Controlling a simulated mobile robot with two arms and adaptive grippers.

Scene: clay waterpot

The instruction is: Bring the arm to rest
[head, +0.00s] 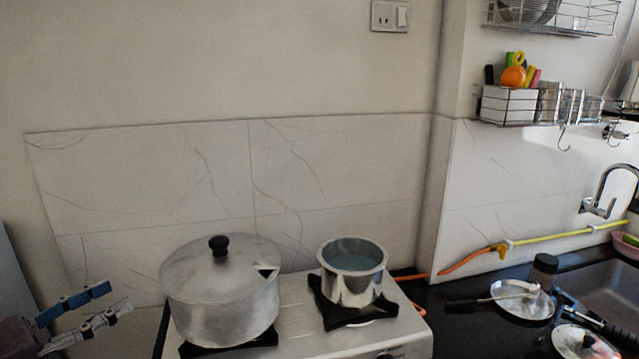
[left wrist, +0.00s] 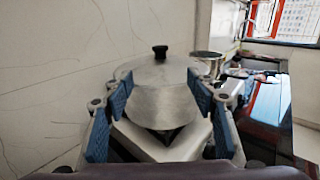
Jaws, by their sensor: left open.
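My left gripper (head: 118,297) is at the lower left of the head view, left of the stove and apart from the large pot. Its two blue-padded fingers are spread, with nothing between them. In the left wrist view the open fingers (left wrist: 158,100) frame the large lidded metal pot (left wrist: 160,95), which stands farther off. In the head view this pot (head: 220,300) sits on the left burner, with a black knob on its lid. A smaller open metal pot (head: 352,285) with bluish liquid inside stands on the right burner. My right gripper is not in view.
The stove (head: 300,320) has a pale top. To its right, a dark counter holds a small plate (head: 522,300), a dark jar (head: 543,270) and a sink with a tap (head: 602,190). A wire rack (head: 510,105) hangs above. An orange-yellow hose (head: 470,258) runs along the wall.

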